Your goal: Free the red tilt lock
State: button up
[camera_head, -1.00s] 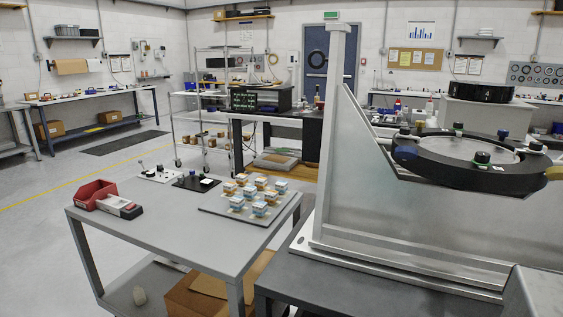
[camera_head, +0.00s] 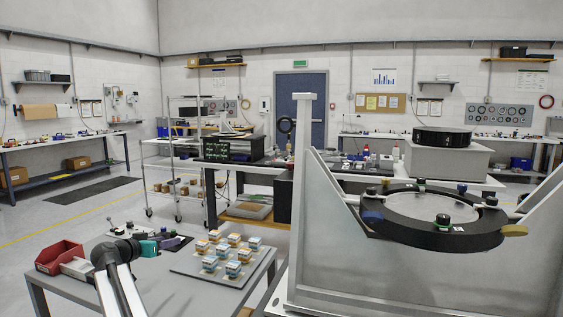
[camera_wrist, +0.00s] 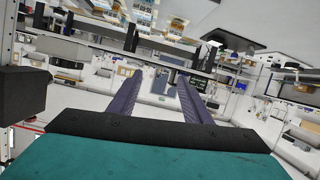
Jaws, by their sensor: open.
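The mirror fixture stands at the right in the head view, with a black ring (camera_head: 400,232) around a pale round mirror (camera_head: 433,206) on a grey metal frame (camera_head: 345,270). Around the ring sit a blue part (camera_head: 371,217), a yellow part (camera_head: 514,231) and dark and green-topped knobs (camera_head: 442,220). I cannot make out a red tilt lock. My gripper (camera_head: 174,243), with a teal body, is over the cart at the left, well away from the ring. In the wrist view its two purple fingers (camera_wrist: 160,92) are apart with nothing between them.
The grey cart (camera_head: 190,295) holds a red bin (camera_head: 60,256) and a plate (camera_head: 190,268) of several small blocks near my gripper. The frame's tall post (camera_head: 300,180) stands between cart and ring. Floor is open at the left.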

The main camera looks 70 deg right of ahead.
jog(key=s+d+r+m+g+h+p, duration=0.15)
jog(key=s+d+r+m+g, duration=0.3)
jog(key=s+d+r, duration=0.7)
jog(key=m+g+y+p, duration=0.1)
jog(key=m+g+p, duration=0.1)
jog(key=m+g, duration=0.4)
send_near(291, 163)
jog(key=w+a+n+g, duration=0.1)
jog(key=w+a, duration=0.1)
jog(key=w, duration=0.1)
jog(key=shift+a+f, duration=0.15)
jog(key=shift+f, duration=0.1)
jog(key=p+x, duration=0.3)
jog(key=x, duration=1)
jog(key=shift+s+d+f, duration=0.15)
jog(key=shift+s+d, duration=0.1)
jog(key=shift+d, duration=0.05)
jog(key=shift+c, duration=0.6)
jog(key=c, duration=1)
